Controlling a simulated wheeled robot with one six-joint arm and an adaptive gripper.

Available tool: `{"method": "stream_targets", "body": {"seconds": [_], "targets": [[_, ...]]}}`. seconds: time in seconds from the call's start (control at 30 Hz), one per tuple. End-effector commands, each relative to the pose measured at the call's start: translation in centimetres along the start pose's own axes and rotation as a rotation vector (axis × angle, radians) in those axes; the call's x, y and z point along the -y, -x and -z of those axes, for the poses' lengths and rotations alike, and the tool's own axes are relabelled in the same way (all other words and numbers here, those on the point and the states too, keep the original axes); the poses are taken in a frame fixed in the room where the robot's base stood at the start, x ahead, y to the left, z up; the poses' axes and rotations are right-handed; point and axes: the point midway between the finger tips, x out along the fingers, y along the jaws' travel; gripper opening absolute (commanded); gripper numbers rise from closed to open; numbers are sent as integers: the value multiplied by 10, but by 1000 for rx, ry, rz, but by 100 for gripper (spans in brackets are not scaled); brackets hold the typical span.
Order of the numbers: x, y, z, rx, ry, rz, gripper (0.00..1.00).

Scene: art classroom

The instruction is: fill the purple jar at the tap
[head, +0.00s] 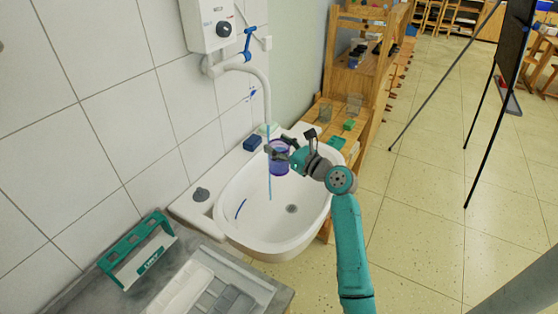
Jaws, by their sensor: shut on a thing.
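The purple jar (279,163) is see-through and is held roughly upright above the white sink (235,196). My gripper (283,149) is shut on it near its upper part, reaching in from the right. The tap's white spout (265,92) bends down from a wall-mounted box, with a blue lever (247,46) above it. A thin blue stream (269,190) runs down from the spout, along the jar's left edge, and continues below the jar into the basin. I cannot tell whether any water enters the jar or how full it is.
A dark blue block (252,143) and a soap-like grey round (201,194) sit on the sink rim. A teal-handled rack (137,250) and trays (185,285) stand on the counter at front left. Wooden shelves (362,75) stand behind; an easel is right.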

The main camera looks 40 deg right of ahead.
Motion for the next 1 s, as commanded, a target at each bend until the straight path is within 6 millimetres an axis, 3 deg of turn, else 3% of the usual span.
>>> {"method": "stream_targets", "body": {"seconds": [0.53,1.0], "targets": [[0,1,0,1,0,0,23],[-10,30,0,1,-1,0,23]]}}
